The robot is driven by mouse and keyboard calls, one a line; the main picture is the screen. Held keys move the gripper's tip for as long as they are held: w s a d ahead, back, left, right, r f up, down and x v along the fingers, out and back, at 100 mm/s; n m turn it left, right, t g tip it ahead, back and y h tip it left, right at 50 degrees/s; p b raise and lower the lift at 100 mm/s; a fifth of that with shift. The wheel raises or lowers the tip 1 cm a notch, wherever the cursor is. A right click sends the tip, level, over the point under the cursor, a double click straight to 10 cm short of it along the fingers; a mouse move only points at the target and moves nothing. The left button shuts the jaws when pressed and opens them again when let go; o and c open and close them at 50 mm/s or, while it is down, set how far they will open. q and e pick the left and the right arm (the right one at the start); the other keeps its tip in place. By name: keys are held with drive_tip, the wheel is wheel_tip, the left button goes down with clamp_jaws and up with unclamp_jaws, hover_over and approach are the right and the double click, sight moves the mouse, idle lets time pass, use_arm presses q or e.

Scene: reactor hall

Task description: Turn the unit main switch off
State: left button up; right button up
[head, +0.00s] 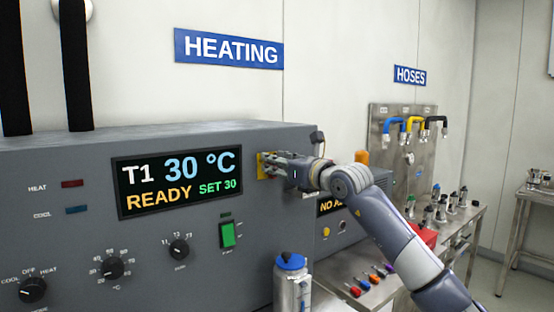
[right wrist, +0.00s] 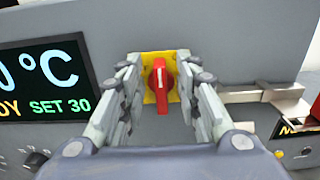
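The unit main switch is a red knob (right wrist: 160,85) on a yellow plate (right wrist: 148,97), on the front of the grey heating unit (head: 60,160). In the right wrist view its handle stands upright, with a pale mark near its top. In the head view only part of the yellow plate (head: 262,160) shows; my gripper hides the knob. My right gripper (right wrist: 160,75) faces the switch with its fingers apart, one on each side of the knob. I see a gap between knob and fingers. It also shows in the head view (head: 273,168). My left gripper is not in view.
The unit's display (head: 180,180) reads T1 30 °C, READY, SET 30. A green switch (head: 228,235) and black dials are below it. A blue-capped bottle (head: 292,285) stands in front. A bench with small fittings (head: 370,280) and a hose rack (head: 400,150) lie right.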

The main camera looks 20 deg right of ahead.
clamp_jaws()
idle(0.4)
drive_tip(key=n+b, duration=0.2)
drive_tip(key=n, duration=0.4)
drive_tip(key=a+f+n+b, duration=0.1)
drive_tip(key=n+b, duration=0.1)
drive_tip(key=n, duration=0.4)
drive_tip(key=n+b, duration=0.2)
drive_tip(key=n, duration=0.3)
drive_tip(key=shift+s+a+f+n, duration=0.2)
drive_tip(key=shift+f+n, duration=0.1)
drive_tip(key=shift+n, duration=0.1)
idle(0.4)
